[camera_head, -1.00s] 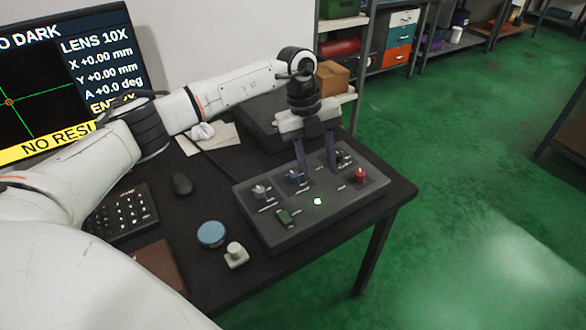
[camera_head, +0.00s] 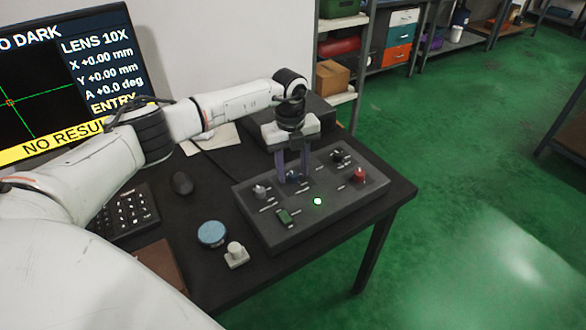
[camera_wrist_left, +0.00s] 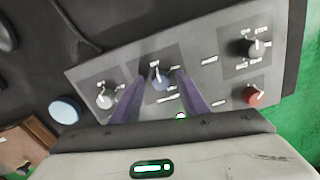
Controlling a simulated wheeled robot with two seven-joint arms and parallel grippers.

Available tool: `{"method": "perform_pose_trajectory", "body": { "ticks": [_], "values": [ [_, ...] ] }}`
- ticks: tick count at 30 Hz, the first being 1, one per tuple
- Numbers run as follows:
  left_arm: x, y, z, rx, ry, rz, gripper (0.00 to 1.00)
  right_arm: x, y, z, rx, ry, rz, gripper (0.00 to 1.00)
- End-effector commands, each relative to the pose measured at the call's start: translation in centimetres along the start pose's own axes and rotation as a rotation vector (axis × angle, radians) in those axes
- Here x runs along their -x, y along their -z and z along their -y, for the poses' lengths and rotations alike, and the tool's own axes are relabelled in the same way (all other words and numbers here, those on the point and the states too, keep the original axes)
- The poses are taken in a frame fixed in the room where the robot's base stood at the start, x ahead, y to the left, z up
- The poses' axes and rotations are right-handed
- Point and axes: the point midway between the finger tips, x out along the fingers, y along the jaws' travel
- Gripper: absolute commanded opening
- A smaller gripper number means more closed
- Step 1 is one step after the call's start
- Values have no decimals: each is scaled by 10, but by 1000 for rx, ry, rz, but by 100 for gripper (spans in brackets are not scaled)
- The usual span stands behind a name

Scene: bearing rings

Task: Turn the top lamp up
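The grey control panel (camera_head: 335,205) lies on the black table. The panel's small labels are too blurred to read. My left gripper (camera_head: 293,178) points down over the blue knob. In the left wrist view its two purple fingers are apart, one on each side of the blue knob; contact cannot be told. My right gripper is out of view.
A monitor (camera_head: 70,75) at the left reads "NO RESU…" and "…O DARK", partly hidden by my arm. A mouse (camera_head: 181,183), keypad (camera_head: 125,208), blue disc (camera_head: 211,233) and small light grey part (camera_head: 236,255) lie left of the panel. A dark box stands behind it.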

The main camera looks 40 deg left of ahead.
Motion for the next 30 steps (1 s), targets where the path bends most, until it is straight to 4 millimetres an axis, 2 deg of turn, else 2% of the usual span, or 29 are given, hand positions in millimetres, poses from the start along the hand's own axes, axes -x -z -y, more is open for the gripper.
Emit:
{"method": "perform_pose_trajectory", "body": {
  "ticks": [7, 14, 15, 23, 30],
  "values": [
    [-1, 0, 0, -1, 1, 0, 40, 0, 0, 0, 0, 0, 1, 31],
    [-1, 0, 0, 0, 1, 0, 3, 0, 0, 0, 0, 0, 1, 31],
    [-1, 0, 0, 0, 1, 0, 0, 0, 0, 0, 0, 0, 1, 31],
    [-1, 0, 0, -26, 1, -2, 0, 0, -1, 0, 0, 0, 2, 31],
    [-1, 0, 1, -146, 2, -6, 0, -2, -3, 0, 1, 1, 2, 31]
  ]
}}
